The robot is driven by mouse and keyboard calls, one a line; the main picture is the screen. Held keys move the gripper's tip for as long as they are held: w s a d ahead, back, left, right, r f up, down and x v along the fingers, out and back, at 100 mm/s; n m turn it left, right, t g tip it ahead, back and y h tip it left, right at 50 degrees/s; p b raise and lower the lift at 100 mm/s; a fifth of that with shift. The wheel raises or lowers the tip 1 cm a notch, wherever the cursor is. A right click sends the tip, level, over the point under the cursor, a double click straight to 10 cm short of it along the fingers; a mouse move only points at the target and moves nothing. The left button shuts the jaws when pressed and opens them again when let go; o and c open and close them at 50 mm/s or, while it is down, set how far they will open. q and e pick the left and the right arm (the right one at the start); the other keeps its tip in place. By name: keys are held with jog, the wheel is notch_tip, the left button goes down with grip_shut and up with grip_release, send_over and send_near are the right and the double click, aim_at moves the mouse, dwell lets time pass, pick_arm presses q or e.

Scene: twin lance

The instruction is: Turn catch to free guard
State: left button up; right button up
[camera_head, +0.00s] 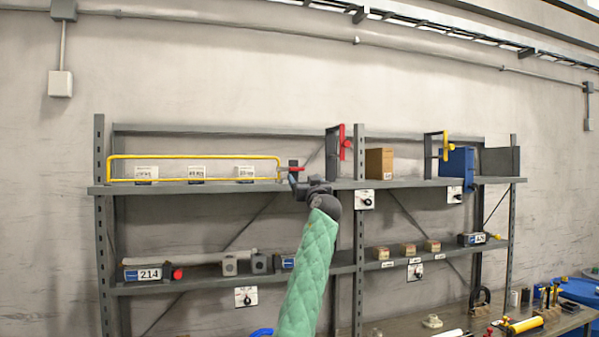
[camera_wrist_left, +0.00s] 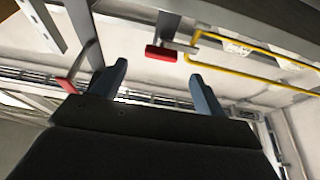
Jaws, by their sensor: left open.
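The guard is a long yellow wire frame (camera_head: 195,157) along the front of the top shelf at the left. It also shows at the upper right of the left wrist view (camera_wrist_left: 250,83). The catch, a small grey bar with a red end (camera_head: 295,168), sits at the guard's right end. In the left wrist view the red catch (camera_wrist_left: 161,53) lies just beyond the fingertips, between their lines. My left gripper (camera_head: 295,180) is at the shelf edge close to the catch. Its fingers are apart and empty in the left wrist view (camera_wrist_left: 159,74). My right gripper is out of view.
White labelled boxes (camera_head: 197,172) stand behind the guard. A red-handled upright bracket (camera_head: 342,142) and a brown box (camera_head: 378,163) stand right of my gripper. The top shelf's edge (camera_head: 230,187) runs close to my gripper. A lower shelf (camera_head: 210,281) holds small devices.

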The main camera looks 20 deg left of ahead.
aim_at(298, 170)
pick_arm(q)
jog(key=shift+p+x, duration=0.55)
jog(key=shift+x, duration=0.4)
jog(key=p+x, duration=0.3)
jog(key=x, duration=0.1)
jog(key=shift+a+r, duration=0.1)
jog(key=shift+r, duration=0.05)
jog(key=shift+w+a+r, duration=0.1)
jog(key=shift+w+a, duration=0.15)
jog(key=shift+w, duration=0.1)
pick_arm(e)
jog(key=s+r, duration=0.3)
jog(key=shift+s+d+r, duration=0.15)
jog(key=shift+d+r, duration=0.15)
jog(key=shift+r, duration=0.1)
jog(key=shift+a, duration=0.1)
pick_arm(q)
jog(key=c, duration=1)
